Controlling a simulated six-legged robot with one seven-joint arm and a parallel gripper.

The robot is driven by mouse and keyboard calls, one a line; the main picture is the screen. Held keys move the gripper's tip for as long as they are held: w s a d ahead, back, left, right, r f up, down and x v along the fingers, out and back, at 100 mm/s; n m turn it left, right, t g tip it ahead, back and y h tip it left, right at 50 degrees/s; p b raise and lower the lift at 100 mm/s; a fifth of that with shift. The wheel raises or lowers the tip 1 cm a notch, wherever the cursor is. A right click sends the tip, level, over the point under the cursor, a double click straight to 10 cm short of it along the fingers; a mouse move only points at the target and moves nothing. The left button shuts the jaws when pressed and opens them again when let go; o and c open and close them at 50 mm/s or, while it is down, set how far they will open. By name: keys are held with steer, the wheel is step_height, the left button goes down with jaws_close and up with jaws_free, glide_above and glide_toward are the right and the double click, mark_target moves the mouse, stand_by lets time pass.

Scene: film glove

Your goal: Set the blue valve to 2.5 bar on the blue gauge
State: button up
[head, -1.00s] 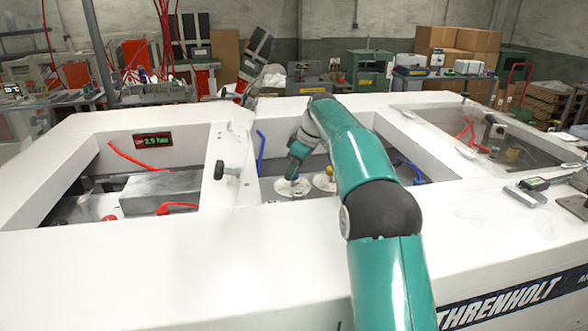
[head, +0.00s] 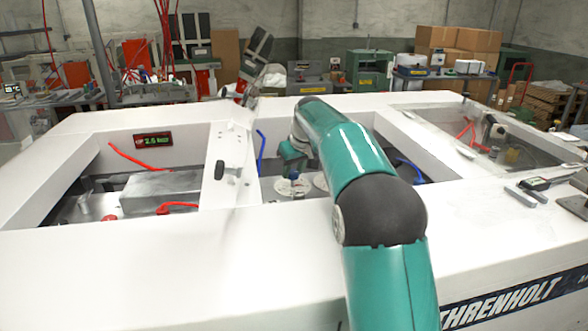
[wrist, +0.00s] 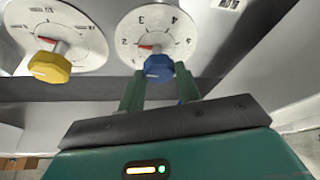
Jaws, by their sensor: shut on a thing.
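The blue valve (wrist: 159,67) is a blue faceted knob in front of the white blue gauge dial (wrist: 181,40) in the wrist view. My gripper (wrist: 159,76) is shut on the blue valve, with one green finger at each side. The red needle (wrist: 146,46) points left, near the 2 side of the scale; its exact value is not readable. In the head view, my gripper's green body (head: 292,154) is over a white dial (head: 282,188) in the middle opening, and my arm covers part of that area.
A yellow knob (wrist: 50,66) with its own dial (wrist: 85,42) is close on the left in the wrist view. A small display (head: 153,140) shows blurred green text, perhaps 2.6. White frame edges surround the opening.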

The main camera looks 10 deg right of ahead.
steer(key=m+h, duration=0.1)
steer(key=m, duration=0.1)
steer(key=m+h, duration=0.1)
steer(key=m, duration=0.2)
steer(key=shift+a, duration=0.2)
steer(key=m+h, duration=0.2)
steer(key=m, duration=0.3)
steer(key=shift+m, duration=0.4)
steer(key=o, duration=1)
steer(key=shift+c, duration=0.2)
steer(key=shift+r, duration=0.1)
steer(key=v, duration=0.7)
steer(key=shift+r+g, duration=0.15)
steer(key=shift+g, duration=0.15)
steer(key=shift+a, duration=0.1)
